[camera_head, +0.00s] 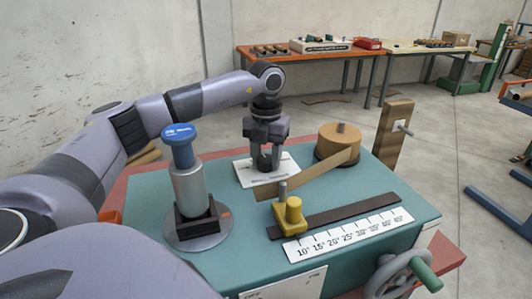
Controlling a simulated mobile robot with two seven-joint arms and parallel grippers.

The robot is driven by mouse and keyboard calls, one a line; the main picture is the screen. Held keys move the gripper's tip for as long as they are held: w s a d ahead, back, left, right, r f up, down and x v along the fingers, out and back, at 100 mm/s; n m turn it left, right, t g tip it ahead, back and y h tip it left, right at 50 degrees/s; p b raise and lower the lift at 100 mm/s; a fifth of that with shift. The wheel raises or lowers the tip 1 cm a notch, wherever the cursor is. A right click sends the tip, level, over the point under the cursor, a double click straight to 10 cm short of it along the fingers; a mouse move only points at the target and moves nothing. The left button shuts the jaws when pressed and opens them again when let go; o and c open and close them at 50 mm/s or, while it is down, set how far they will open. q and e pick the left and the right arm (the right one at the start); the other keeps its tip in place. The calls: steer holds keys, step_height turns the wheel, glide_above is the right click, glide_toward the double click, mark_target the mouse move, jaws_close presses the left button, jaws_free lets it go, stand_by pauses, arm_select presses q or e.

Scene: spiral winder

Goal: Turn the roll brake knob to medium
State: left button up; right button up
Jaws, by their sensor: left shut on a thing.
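The roll brake knob (265,161) is a small dark knob on a white label plate (247,176) on the teal machine top. My left gripper (266,158) points down over it and is shut on it; the fingers cover much of the knob. The print on the plate is too small to read, so the knob's setting cannot be told. My right gripper is not in view.
A grey cylinder with a blue cap (181,145) stands left of the plate. A brown roll (339,142) with a strip stands to its right. A yellow block (289,217) sits by an angle scale (347,235). A handwheel (400,276) is at front right.

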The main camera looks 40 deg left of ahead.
mark_target(266, 158)
arm_select(q)
steer(key=shift+m, duration=0.5)
steer(key=o, duration=1.1)
steer(key=shift+c, duration=0.2)
steer(key=shift+r, duration=0.1)
step_height(266, 158, up, 7)
